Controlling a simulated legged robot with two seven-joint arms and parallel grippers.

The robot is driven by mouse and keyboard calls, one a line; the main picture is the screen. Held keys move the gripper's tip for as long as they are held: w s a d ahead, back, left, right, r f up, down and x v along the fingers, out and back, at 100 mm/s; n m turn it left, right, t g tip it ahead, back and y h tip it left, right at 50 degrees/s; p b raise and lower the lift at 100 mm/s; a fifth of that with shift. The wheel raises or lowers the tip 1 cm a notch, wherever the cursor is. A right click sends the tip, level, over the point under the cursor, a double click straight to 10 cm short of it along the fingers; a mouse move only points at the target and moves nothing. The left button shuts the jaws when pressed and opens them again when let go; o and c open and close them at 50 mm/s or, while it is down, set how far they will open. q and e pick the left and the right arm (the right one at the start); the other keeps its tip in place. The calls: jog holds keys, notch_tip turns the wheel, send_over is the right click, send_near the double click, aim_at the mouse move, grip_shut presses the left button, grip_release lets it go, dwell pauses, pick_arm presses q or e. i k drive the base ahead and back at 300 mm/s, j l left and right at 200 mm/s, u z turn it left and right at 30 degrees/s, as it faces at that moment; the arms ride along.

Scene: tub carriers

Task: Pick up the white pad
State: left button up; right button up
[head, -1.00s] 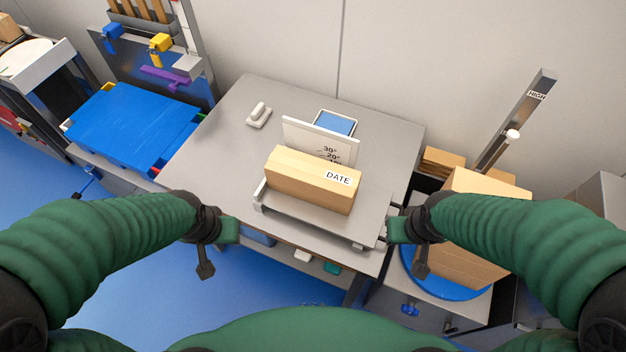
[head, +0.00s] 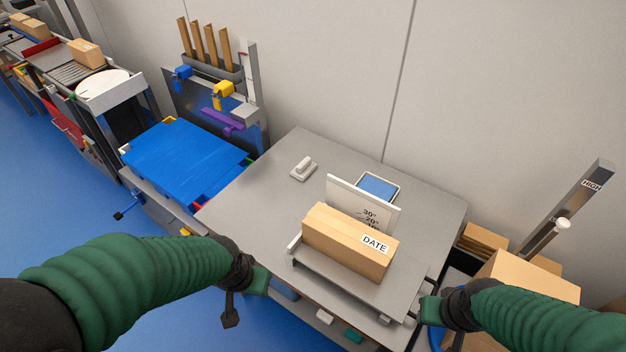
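A small white block (head: 325,316), which may be the white pad, lies on a shelf under the front edge of the grey table, left of a teal block (head: 353,335). A pale stamp-like piece with a raised handle (head: 303,168) sits on the tabletop at the back left. My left gripper (head: 246,296) is in front of the table's front left edge, left of the white block and apart from it. My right gripper (head: 437,318) is by the table's front right corner. Nothing shows in either gripper, and their finger gaps cannot be made out.
A cardboard box marked DATE (head: 340,240) lies on a grey tray (head: 385,300) on the table, before a white angle board (head: 335,190) and a blue-screened device (head: 378,186). A blue-topped cart (head: 185,158) stands left. More boxes (head: 520,275) stand right.

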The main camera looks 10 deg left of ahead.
aim_at(303, 170)
jog(key=i+j+z, duration=0.1)
jog(key=z, duration=0.35)
jog(key=j+z, duration=0.25)
jog(key=z, duration=0.25)
jog(key=j+z, duration=0.25)
jog(key=z, duration=0.2)
jog(key=j+z, duration=0.2)
jog(key=j, duration=0.65)
jog(key=k+j+z, duration=0.15)
jog(key=j, duration=0.65)
